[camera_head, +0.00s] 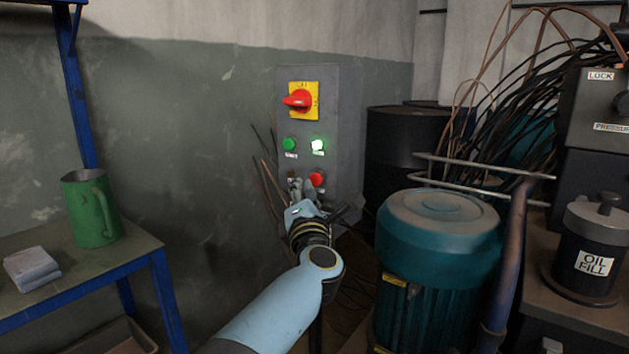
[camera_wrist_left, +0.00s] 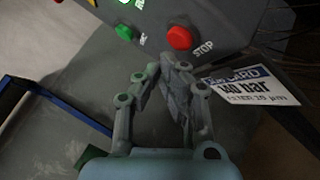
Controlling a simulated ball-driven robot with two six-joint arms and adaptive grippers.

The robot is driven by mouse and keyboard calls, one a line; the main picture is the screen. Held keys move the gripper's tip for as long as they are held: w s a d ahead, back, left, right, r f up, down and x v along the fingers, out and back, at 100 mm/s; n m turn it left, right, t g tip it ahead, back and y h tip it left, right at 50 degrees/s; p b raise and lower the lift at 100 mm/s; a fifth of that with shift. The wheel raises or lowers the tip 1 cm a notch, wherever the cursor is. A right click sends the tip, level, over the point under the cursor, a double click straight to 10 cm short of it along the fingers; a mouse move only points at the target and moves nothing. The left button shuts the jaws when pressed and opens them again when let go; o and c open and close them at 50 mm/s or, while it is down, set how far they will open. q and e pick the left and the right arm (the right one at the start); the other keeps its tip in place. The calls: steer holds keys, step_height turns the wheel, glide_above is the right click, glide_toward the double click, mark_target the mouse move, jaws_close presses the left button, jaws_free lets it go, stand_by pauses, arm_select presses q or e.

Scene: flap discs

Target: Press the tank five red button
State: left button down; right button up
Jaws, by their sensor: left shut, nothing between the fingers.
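A grey control box (camera_head: 345,150) is on the wall. It carries a red rotary switch (camera_head: 298,99) on a yellow plate, a green button (camera_head: 289,144), a lit white-green button (camera_head: 317,145) and a red button (camera_head: 317,179) lower down. In the left wrist view a red button (camera_wrist_left: 179,38) labelled STOP sits beyond my fingertips, with a green button (camera_wrist_left: 124,32) to its left. My left gripper (camera_head: 297,186) is shut and empty, just left of and below the red button; it also shows in the wrist view (camera_wrist_left: 172,68). A gap appears between fingertips and button. My right gripper is not seen.
A teal motor (camera_head: 437,250) stands right of my arm, with a bent pipe rail (camera_head: 480,166) above it. A dark drum (camera_head: 395,140) is behind. A green jug (camera_head: 91,215) stands on a bench at left. A label reading 140 bar (camera_wrist_left: 250,86) is near the fingers.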

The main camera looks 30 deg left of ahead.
arm_select(q)
steer(key=shift+w, duration=0.45)
steer(key=shift+w+b, duration=0.35)
steer(key=shift+w, duration=0.15)
stand_by(0.7)
steer(key=shift+s+r, duration=0.1)
steer(key=shift+s+p, duration=0.5)
steer(key=shift+s, duration=0.35)
